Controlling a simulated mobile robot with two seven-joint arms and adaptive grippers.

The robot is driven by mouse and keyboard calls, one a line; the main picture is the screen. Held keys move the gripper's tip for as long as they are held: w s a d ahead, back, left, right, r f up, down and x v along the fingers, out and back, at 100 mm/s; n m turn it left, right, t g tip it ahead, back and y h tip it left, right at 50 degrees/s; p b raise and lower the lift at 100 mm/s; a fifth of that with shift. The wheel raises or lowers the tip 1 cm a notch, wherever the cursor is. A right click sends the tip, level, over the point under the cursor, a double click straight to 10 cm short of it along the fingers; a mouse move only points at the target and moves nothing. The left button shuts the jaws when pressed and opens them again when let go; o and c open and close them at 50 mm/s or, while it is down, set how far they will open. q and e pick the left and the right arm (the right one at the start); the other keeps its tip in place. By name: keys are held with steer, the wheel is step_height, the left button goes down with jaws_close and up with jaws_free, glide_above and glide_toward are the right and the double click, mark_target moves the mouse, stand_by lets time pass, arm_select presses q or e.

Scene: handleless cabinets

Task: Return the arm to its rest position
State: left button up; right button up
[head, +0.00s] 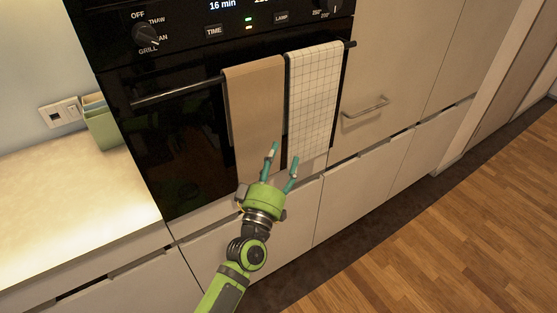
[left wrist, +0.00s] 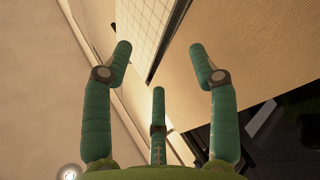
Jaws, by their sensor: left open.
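My left gripper (head: 283,167) is open and empty. In the head view it is in front of the lower ends of two towels on the black oven. The plain tan towel (head: 255,110) and the white checked towel (head: 314,95) hang side by side over the oven's bar handle (head: 180,91). In the left wrist view the green fingers (left wrist: 160,85) stand apart with nothing between them. The checked towel (left wrist: 149,30) and the tan towel (left wrist: 255,50) show beyond the fingertips. My right gripper is in neither view.
A lit countertop (head: 70,195) lies at the left, with a green container (head: 101,125) near the wall socket (head: 60,111). Pale cabinet fronts run under and right of the oven, one with a metal handle (head: 366,107). The wooden floor (head: 450,220) at the right is clear.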

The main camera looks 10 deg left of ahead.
arm_select(q)
steer(key=s+f+m+g+h+b, duration=0.1)
steer(key=s+f+m+g, duration=0.15)
steer(key=f, duration=0.95)
steer(key=s+f+m+g, duration=0.2)
steer(key=f+g, duration=0.2)
steer(key=f, duration=0.9)
steer(key=s+a+f+m+g, duration=0.1)
steer(key=s+f+g, duration=0.1)
steer(key=s+f, duration=0.45)
steer(key=s+a+f+m+g, duration=0.15)
steer(key=s+f, duration=0.25)
steer(key=f, duration=0.5)
steer(key=s+a+f+m+g+y, duration=0.1)
steer(key=s+a+f+g, duration=0.2)
steer(key=s+f, duration=0.3)
steer(key=s+a+f+m+g+y+b, duration=0.1)
steer(key=s+a+f+g, duration=0.2)
steer(key=s, duration=1.3)
steer(key=s+a+f+g+y, duration=0.1)
steer(key=s+a+f+g, duration=0.2)
steer(key=s+f, duration=0.6)
steer(key=s+g, duration=0.1)
steer(key=s, duration=0.1)
steer(key=shift+s+a+m+b, duration=0.2)
steer(key=shift+s+m+b, duration=0.1)
steer(key=shift+m, duration=0.1)
